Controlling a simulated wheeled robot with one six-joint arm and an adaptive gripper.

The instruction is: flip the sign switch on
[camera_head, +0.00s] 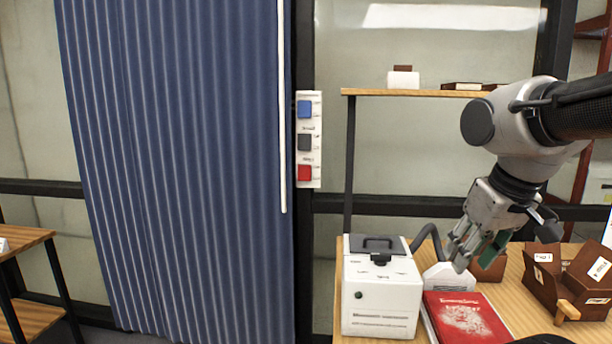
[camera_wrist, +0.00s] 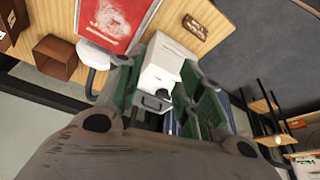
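A white switch panel (camera_head: 317,140) is fixed to the dark post right of the blue curtain. It carries a blue switch (camera_head: 305,109), a dark grey switch (camera_head: 305,142) and a red switch (camera_head: 304,173), one above another. Their labels are too small to read, so I cannot tell which is the sign switch or how each is set. My gripper (camera_head: 468,253) is well right of and below the panel, above the table. In the wrist view, its green-padded fingers (camera_wrist: 163,88) stand apart with nothing held between them. The panel cannot be made out there.
A white machine (camera_head: 380,294) with a black handle stands on the wooden table, beside a red book (camera_head: 466,318) and brown boxes (camera_head: 571,279). A wooden shelf (camera_head: 425,93) sticks out right of the panel. The blue curtain (camera_head: 180,170) and its white rod (camera_head: 282,130) hang close on the left.

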